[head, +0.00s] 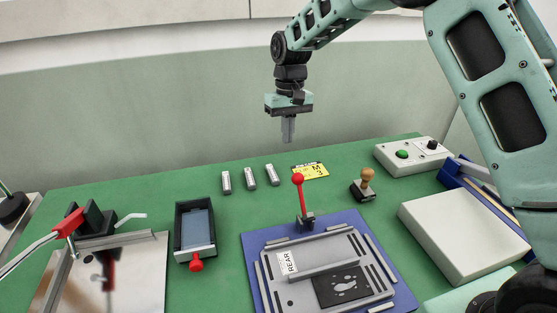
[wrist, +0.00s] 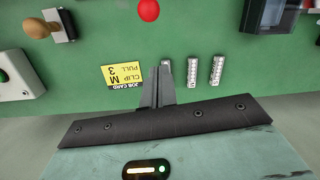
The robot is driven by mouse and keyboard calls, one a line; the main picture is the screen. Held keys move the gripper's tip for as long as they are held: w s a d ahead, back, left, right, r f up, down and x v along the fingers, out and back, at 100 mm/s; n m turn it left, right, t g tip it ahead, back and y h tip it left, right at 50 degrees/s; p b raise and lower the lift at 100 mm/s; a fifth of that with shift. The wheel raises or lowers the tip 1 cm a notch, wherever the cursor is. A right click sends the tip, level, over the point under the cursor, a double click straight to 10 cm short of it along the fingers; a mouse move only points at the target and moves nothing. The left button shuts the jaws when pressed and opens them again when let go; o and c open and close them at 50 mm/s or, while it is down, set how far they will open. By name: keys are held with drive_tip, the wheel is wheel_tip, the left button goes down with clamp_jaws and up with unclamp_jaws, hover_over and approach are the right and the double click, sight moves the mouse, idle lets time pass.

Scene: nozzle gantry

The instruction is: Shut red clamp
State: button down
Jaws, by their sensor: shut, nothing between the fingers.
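A clamp lever with a red ball knob (head: 298,179) stands nearly upright on a dark bracket at the back edge of a blue base plate (head: 250,262). The red knob also shows at the top edge of the wrist view (wrist: 148,9). A grey fixture plate (head: 330,268) with a REAR label lies on the blue base, in front of the lever. My gripper (head: 288,136) is shut and empty, pointing down above the back of the table, higher than the knob and apart from it. Its fingers show in the wrist view (wrist: 157,88).
Several silver clips (head: 250,177) and a yellow job card (head: 310,171) lie behind the lever. A stamp (head: 364,186) and a button box (head: 412,155) stand right. A dark tray with a red knob (head: 196,263) stands left. A red-tipped cable (head: 68,222) is further left.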

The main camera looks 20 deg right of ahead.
drive_tip(key=shift+w+d, duration=0.1)
drive_tip(key=shift+w, duration=0.25)
drive_tip(key=shift+f, duration=0.1)
drive_tip(key=s+f+p, duration=0.5)
drive_tip(key=f, duration=0.3)
idle(0.3)
idle(0.4)
drive_tip(key=shift+s+r+t+b, duration=0.25)
drive_tip(key=shift+t+b, duration=0.15)
